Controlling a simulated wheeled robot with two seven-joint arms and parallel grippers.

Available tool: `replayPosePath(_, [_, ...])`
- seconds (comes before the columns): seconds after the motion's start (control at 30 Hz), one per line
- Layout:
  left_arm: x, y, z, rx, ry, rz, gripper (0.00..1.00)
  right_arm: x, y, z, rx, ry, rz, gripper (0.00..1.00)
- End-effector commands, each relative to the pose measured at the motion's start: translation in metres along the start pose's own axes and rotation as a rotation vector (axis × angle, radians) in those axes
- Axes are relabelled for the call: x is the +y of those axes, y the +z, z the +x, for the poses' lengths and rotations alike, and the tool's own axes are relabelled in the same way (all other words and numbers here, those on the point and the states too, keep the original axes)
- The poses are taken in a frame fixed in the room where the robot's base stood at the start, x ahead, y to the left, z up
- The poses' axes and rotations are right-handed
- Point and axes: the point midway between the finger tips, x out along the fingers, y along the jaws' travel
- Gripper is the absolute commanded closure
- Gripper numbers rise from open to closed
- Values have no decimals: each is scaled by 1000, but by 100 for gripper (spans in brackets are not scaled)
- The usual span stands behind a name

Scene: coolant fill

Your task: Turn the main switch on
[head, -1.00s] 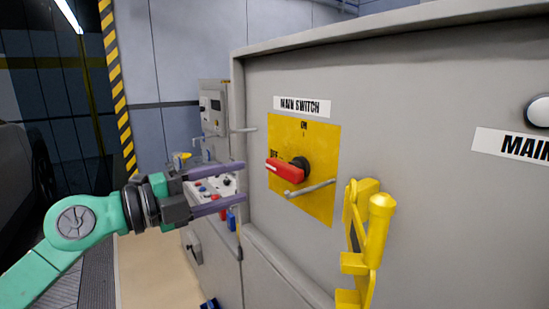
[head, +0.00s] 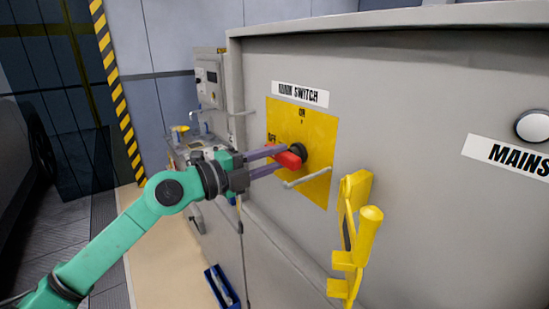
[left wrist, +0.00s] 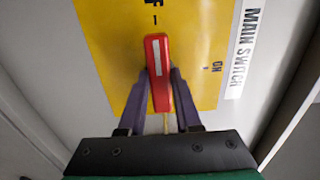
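The main switch has a red handle (head: 289,158) on a black hub, on a yellow plate (head: 318,160) under a "MAIN SWITCH" label (head: 301,94). The handle points left, toward the OFF mark; the ON mark is at the plate's top. My left gripper (head: 281,160) is at the handle, one purple finger above it and one below. In the left wrist view, the fingers (left wrist: 160,78) flank the red handle (left wrist: 158,65) closely on both sides, with no clear gap at the tips. My right gripper is not in view.
A thin grey bar (head: 306,178) sticks out below the handle. A yellow fixture (head: 355,232) projects from the grey cabinet (head: 420,130) at the lower right. A white round knob (head: 533,125) is farther right. A blue bin (head: 221,287) lies on the floor.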

Motion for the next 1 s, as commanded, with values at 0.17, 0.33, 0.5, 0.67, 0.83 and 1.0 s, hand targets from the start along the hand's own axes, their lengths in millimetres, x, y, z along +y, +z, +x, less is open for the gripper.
replayPosePath(0.17, [1,1,0,-1,1,11,100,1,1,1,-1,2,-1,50])
replayPosePath(0.33, [1,0,0,-1,1,59,100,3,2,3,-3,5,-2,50])
replayPosePath(0.5, [0,0,0,0,1,157,100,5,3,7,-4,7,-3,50])
replayPosePath(0.67, [-1,0,0,-1,0,286,100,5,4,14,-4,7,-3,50])
replayPosePath(0.83, [-2,-1,0,0,0,446,100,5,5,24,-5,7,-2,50])
replayPosePath(1.0, [-3,-2,0,0,-1,608,100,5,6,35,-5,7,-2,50])
